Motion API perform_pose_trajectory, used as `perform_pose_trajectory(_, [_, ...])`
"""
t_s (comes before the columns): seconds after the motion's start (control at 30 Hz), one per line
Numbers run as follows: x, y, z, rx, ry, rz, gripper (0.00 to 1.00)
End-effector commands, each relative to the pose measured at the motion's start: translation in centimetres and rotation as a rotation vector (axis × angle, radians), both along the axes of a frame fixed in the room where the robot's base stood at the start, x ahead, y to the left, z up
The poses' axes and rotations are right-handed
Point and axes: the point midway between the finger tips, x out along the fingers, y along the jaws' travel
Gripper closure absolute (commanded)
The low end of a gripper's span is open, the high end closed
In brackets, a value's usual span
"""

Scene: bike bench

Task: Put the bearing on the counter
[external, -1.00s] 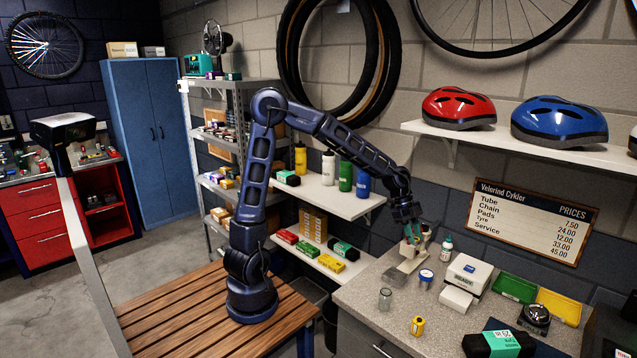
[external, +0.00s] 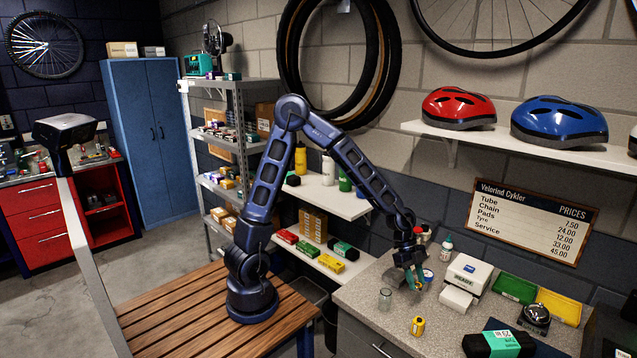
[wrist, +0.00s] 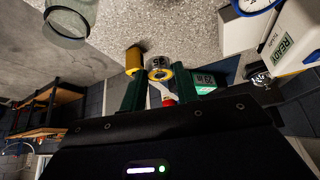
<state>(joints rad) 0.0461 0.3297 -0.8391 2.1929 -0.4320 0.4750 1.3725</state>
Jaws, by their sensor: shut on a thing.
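My gripper (external: 413,284) is low over the grey speckled counter (external: 365,296), between the glass jar and the white boxed device. In the wrist view its two green fingers (wrist: 160,88) are closed on a small ring-shaped part with a metallic body and yellow rim, which looks like the bearing (wrist: 159,70). The bearing is mostly hidden by the fingers in the external view. I cannot tell whether it touches the counter.
A white device (external: 468,273), green tray (external: 514,289) and yellow tray (external: 558,306) are on the right. Bare counter shows around the jar and bottle.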

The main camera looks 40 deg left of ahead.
Motion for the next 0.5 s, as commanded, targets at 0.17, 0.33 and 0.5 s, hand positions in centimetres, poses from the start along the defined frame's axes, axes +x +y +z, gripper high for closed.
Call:
perform_pose_trajectory(0.17, [-0.1, 0.0, -3.6, 0.001, 0.003, -0.001, 0.92])
perform_pose_trajectory(0.33, [0.0, 0.0, -5.5, 0.0, 0.0, -0.001, 0.92])
perform_pose_trajectory(0.5, [0.0, 0.0, -6.2, 0.0, 0.0, 0.0, 0.92])
